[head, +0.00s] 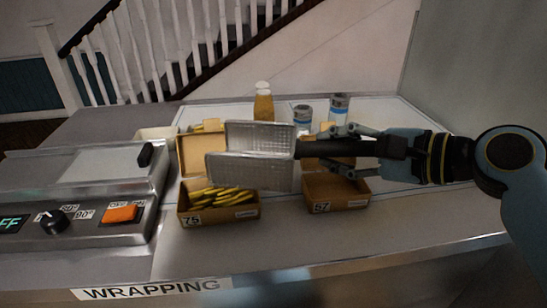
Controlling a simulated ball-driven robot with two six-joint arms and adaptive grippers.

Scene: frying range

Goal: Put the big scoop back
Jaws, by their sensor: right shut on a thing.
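The big scoop (250,172) is a grey metal scoop with a black handle. It is held about level above the worktop, its open metal end pointing left. My right gripper (352,152) comes in from the right and is shut on the scoop's black handle. The scoop hangs over or in front of the cardboard boxes and hides parts of them. I cannot tell whether it touches any box. My left gripper is not in view.
Box 75 (220,217) holds yellow chips; box 57 (338,207) stands to its right. An open box (190,157) is behind. A bottle (263,108) and tins (302,114) stand at the back. The wrapping machine (85,165) fills the left. The front right worktop (420,225) is clear.

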